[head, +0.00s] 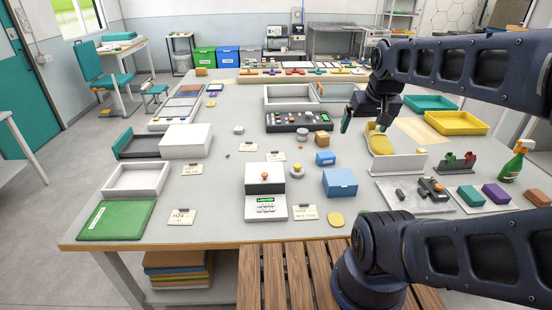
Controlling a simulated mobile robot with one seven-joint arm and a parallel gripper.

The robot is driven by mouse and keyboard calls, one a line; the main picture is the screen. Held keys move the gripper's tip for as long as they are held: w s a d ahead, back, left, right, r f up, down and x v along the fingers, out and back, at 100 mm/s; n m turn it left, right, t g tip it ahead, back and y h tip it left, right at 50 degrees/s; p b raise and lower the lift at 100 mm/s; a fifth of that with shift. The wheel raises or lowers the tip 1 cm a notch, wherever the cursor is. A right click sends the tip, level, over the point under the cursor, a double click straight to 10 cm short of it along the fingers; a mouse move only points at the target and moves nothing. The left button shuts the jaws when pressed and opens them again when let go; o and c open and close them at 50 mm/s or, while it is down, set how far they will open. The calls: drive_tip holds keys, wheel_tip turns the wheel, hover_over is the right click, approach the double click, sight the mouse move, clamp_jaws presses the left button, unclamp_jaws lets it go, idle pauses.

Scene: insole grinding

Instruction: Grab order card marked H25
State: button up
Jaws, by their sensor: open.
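Several white order cards with dark clips lie on the grey table. The front-left card (181,217) seems to read H24. Another card (192,171) lies behind it. Two more cards, one left (248,156) and one right (275,157), lie near the middle. A further card (305,213) lies right of the white scale. The print on these others is too small to read surely, so I cannot tell which is H25. My gripper (362,122) is open and empty, above the table right of centre, well away from the cards, near a yellow insole (381,144).
A white scale (265,177) with a small orange-brown piece on top stands between cards. A blue box (340,183), green mat (116,220), white tray (137,179) and grey tool board (414,195) surround them. Bare table lies around the front-left card.

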drive_tip(key=n+g, duration=0.5)
drive_tip(key=n, duration=1.4)
hover_over(275, 157)
wheel_tip(275, 157, down, 29)
wheel_tip(275, 157, down, 10)
drive_tip(key=shift+d+f, duration=0.1)
drive_tip(key=c, duration=1)
